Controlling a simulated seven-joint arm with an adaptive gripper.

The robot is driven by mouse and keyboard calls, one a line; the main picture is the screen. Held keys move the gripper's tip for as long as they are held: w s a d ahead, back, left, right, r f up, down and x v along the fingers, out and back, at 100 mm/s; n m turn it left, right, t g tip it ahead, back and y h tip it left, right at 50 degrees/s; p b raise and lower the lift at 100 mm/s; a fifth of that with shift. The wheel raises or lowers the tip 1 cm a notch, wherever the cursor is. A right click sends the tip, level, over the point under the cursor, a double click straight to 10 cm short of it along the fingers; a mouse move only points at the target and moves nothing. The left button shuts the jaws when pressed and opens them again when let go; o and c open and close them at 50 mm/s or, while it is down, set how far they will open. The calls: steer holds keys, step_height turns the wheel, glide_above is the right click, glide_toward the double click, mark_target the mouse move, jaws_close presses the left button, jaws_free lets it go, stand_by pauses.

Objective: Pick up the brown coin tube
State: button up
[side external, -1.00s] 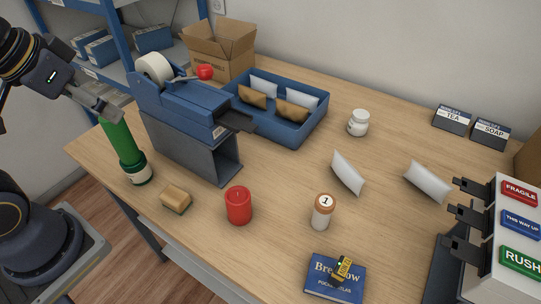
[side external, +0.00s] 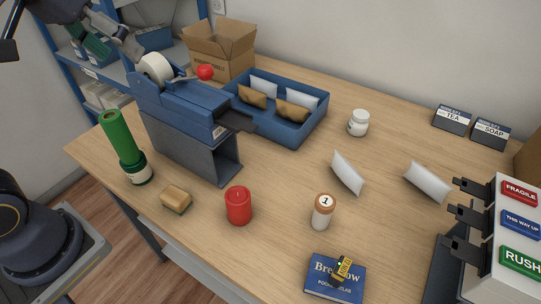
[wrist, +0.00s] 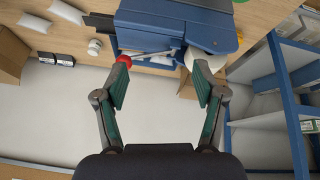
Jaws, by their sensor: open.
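The coin tube (side external: 322,212) stands upright on the table, right of the red candle, with a brown top marked "1" and a pale lower body. I cannot make it out in the wrist view. My gripper (side external: 114,46) is at the upper left of the side view, near the tape dispenser and far from the tube. In the wrist view my gripper (wrist: 161,64) is open, with two teal-padded fingers spread apart and nothing between them.
The blue tape dispenser (side external: 185,110), green bottle (side external: 120,140), sponge (side external: 176,198) and red candle (side external: 238,205) stand to the left. A blue book (side external: 325,283) lies in front of the tube. White packets (side external: 347,172) lie behind it. A stamp rack (side external: 500,240) stands right.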

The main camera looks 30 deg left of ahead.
steer(key=w+d+r+g, duration=0.1)
steer(key=w+d+r, duration=0.1)
steer(key=w+d, duration=0.45)
steer(key=m+g, duration=0.4)
steer(key=m, duration=0.1)
glide_above(323, 210)
steer(key=w, duration=0.2)
step_height(323, 210, down, 17)
steer(key=f, duration=0.9)
steer(key=shift+a+f, duration=0.3)
steer(key=shift+f, duration=0.05)
steer(key=shift+d+f, duration=0.1)
steer(key=shift+f, duration=3.05)
steer(key=shift+c, duration=0.4)
